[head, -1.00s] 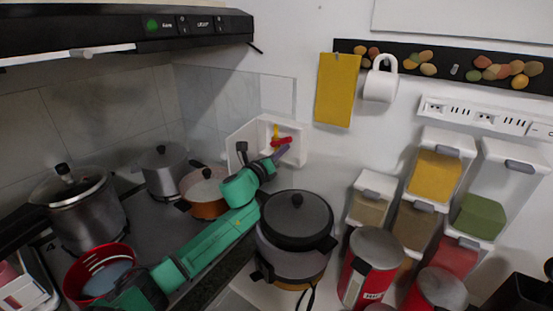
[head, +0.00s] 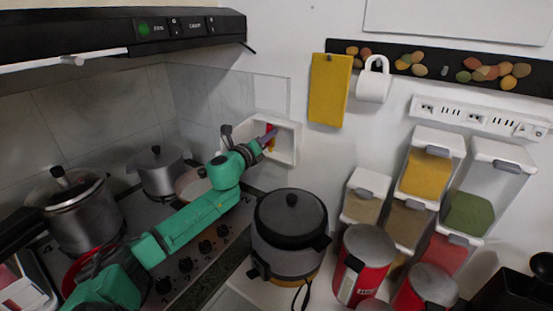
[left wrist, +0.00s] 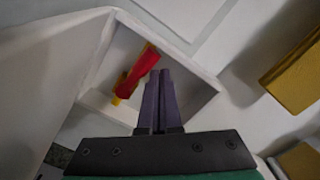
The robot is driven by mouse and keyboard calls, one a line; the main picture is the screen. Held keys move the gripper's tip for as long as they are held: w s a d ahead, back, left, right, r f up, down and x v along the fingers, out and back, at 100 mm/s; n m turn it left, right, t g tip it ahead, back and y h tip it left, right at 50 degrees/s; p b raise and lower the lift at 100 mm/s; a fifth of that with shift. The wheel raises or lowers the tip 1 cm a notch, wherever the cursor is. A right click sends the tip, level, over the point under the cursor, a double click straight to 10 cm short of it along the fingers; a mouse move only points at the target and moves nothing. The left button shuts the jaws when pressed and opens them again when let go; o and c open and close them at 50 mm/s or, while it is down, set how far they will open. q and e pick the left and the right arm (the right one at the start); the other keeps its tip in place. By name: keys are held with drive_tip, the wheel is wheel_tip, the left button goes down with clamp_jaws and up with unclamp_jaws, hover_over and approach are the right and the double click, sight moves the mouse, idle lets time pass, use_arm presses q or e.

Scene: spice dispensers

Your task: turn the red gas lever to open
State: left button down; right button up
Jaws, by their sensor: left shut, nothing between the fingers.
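The red gas lever (head: 269,129) is inside a white open wall box (head: 297,141). It stands close to upright there, with a bit of yellow pipe beside it. In the left wrist view the red lever (left wrist: 143,69) runs slantwise, and the yellow pipe (left wrist: 121,90) is partly hidden behind it. My left gripper (head: 271,136) reaches into the box opening with its purple fingers shut and empty. In the wrist view its fingertips (left wrist: 160,73) are just right of the lever; I cannot tell if they touch it. My right gripper is not in view.
The box's side walls are close around my left fingers. A black-lidded cooker (head: 291,215) stands below right. Pots (head: 160,170) and the stove are at left, under the range hood (head: 120,32). A yellow board (head: 329,90) hangs to the right of the box.

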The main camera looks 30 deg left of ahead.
use_arm(q)
drive_tip(key=shift+a+r, duration=0.15)
drive_tip(key=shift+a, duration=0.2)
drive_tip(key=shift+a+r, duration=0.1)
drive_tip(key=shift+r, duration=0.15)
idle(0.3)
